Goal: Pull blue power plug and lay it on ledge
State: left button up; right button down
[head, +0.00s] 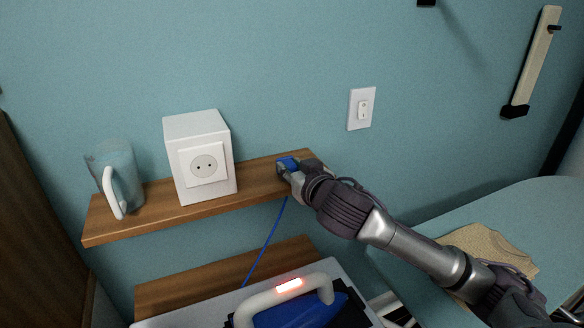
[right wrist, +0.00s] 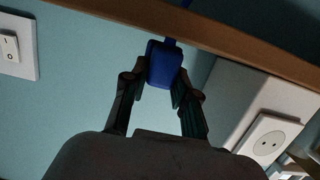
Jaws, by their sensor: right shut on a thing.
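The blue power plug (head: 288,163) is at the right end of the wooden ledge (head: 255,182), apart from the socket. My right gripper (head: 286,170) is shut on it. The right wrist view shows the plug (right wrist: 164,64) between the two fingers of the gripper (right wrist: 160,88), close to the ledge's edge (right wrist: 200,35). I cannot tell whether the plug touches the ledge. A blue cord (head: 266,245) hangs from it towards the iron. The white socket box (head: 203,160) stands on the ledge with its two holes empty. My left gripper is not in view.
A translucent pitcher (head: 117,175) stands at the ledge's left end. A blue iron (head: 300,308) with a pale handle is below, near a lower wooden shelf (head: 225,275). A light switch (head: 361,108) is on the wall. A tan cloth (head: 490,250) lies at the right.

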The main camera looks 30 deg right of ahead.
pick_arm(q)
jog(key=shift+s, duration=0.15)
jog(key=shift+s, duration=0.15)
pick_arm(e)
jog(key=c, duration=0.8)
grip_release()
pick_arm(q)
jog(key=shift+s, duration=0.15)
pick_arm(e)
jog(key=shift+s, duration=0.1)
jog(key=s, duration=0.2)
jog(key=s+r, duration=0.1)
jog(key=s, duration=0.4)
jog(key=shift+s+a+r, duration=0.1)
jog(key=shift+a+r, duration=0.1)
jog(key=shift+r, duration=0.05)
jog(key=shift+f, duration=0.1)
